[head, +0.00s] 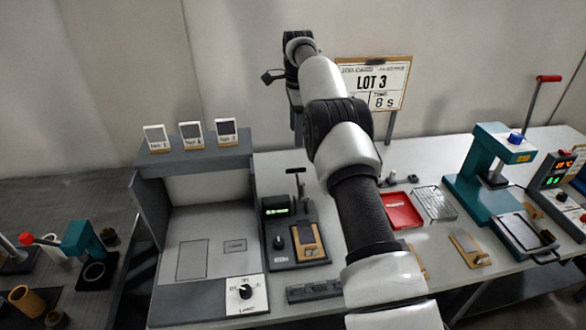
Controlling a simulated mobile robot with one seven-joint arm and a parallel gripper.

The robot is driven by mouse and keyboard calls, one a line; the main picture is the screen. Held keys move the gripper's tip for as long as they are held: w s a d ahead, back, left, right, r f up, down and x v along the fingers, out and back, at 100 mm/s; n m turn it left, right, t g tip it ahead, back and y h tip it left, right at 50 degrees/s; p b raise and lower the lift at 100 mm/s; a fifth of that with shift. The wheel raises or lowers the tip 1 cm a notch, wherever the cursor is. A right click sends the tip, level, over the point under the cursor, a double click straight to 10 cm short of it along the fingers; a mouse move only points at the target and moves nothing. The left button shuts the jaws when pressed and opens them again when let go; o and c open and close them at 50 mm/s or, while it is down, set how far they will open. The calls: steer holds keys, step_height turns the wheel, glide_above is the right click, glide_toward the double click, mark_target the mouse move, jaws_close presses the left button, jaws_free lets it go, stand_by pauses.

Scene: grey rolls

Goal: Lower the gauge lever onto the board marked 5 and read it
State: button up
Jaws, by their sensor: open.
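The gauge (290,236) is a dark block on the bench, left of my arm, with a small lit green display (277,210). Its lever (299,185) stands upright at the back with a dark crosswise handle on top.
A "LOT 3" sign (375,82) stands behind. Right are a red tray (401,210), a wire rack (435,203), another board (468,246) and a teal press (490,165).

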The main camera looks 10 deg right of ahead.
mark_target(296, 174)
steer(key=f, duration=1.1)
steer(key=w+f, duration=0.1)
steer(key=f, duration=0.4)
steer(key=shift+f, duration=0.15)
